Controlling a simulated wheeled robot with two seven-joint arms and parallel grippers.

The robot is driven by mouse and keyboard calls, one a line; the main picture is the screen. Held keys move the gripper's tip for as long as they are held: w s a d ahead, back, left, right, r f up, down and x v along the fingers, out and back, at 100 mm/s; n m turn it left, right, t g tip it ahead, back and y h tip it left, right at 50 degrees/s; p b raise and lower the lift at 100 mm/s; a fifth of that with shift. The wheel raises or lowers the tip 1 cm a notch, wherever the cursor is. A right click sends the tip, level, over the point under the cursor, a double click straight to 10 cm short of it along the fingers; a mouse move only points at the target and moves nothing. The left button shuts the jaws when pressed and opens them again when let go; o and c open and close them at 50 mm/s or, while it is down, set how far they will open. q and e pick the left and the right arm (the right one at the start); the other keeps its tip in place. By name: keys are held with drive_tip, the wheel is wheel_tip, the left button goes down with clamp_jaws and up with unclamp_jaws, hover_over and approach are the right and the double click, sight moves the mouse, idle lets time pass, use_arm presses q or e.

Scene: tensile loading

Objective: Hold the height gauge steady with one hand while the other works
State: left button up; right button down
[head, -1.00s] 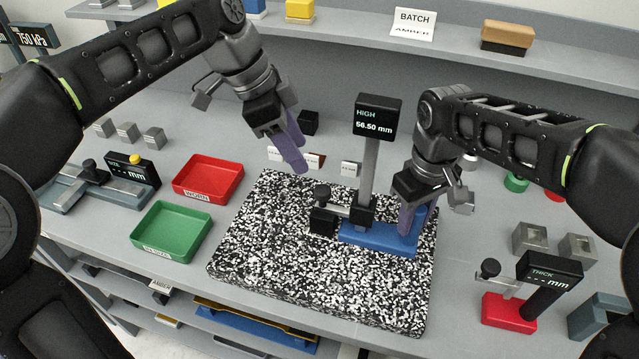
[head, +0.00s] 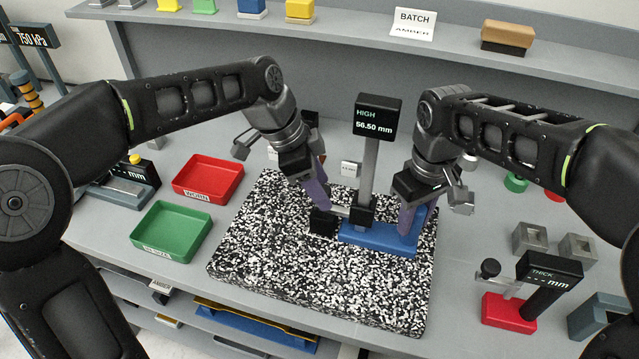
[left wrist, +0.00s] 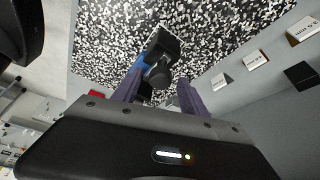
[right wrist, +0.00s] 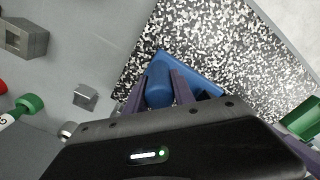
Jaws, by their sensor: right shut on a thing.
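The height gauge has a blue base (head: 368,237), a grey column and a black display (head: 377,117) reading HIGH 56.50 mm. It stands upright on the speckled plate (head: 270,262). My right gripper (head: 407,222) is shut on the raised blue part at the base's right end; this blue part (right wrist: 158,84) shows between its fingers in the right wrist view. My left gripper (head: 322,200) is open at the gauge's measuring arm. In the left wrist view the round black knob (left wrist: 158,75) shows between its spread fingers. In the head view my left gripper hides the knob.
A red tray (head: 208,180) and a green tray (head: 172,231) sit left of the plate. A red-based thickness gauge (head: 508,312) and grey blocks (head: 530,238) stand to the right. The plate's front half is clear. A shelf (head: 350,35) runs along the back.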

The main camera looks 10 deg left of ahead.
use_arm(q)
clamp_jaws()
wheel_tip(320, 180, up, 10)
idle(0.6)
drive_tip(key=shift+o, duration=0.2)
unclamp_jaws()
drive_tip(key=shift+f, duration=0.25)
